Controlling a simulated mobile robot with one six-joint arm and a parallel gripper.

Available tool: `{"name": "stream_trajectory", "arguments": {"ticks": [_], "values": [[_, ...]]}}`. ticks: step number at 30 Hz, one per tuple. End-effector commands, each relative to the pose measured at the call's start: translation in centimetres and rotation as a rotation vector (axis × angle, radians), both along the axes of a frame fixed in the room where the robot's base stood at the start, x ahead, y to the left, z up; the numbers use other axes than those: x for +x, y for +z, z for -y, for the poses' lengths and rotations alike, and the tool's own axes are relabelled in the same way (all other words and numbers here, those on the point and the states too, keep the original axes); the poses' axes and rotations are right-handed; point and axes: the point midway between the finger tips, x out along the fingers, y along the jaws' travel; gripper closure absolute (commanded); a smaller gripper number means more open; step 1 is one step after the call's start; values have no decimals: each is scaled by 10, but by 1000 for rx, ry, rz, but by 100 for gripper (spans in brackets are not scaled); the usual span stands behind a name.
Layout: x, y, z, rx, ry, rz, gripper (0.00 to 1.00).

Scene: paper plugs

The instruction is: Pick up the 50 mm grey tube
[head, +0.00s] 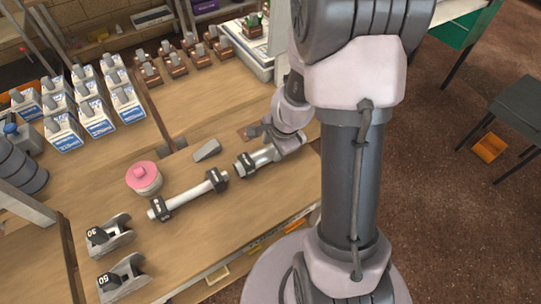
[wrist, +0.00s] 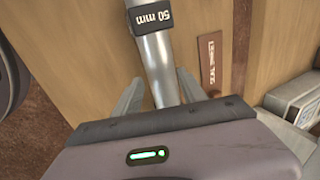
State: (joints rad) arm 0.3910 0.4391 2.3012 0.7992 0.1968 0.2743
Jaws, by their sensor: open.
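The 50 mm grey tube (head: 263,156) lies on the wooden bench, with a dark collar at its left end. In the wrist view the tube (wrist: 157,52) runs up the picture, and its collar reads "50 mm". My gripper (wrist: 160,86) is open, with one finger on each side of the tube. I see a gap on both sides near the fingertips; the tube's near part is hidden behind the gripper body. In the head view my gripper (head: 268,136) is over the tube's right end, partly hidden by my arm.
A second grey tube (head: 190,195) with two dark collars lies to the left. A grey wedge-shaped piece (head: 207,150), a pink-topped round stack (head: 143,177) and two grey holders (head: 109,236) are on the bench. White-blue boxes (head: 95,115) stand behind.

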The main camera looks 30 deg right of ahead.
Motion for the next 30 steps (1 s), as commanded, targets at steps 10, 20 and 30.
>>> {"name": "stream_trajectory", "arguments": {"ticks": [10, 20, 30], "values": [[12, -35, 0, -1, 1, 0, 51], [12, -35, 0, 0, 1, 0, 100], [12, -32, 0, 0, 1, 1, 100]]}}
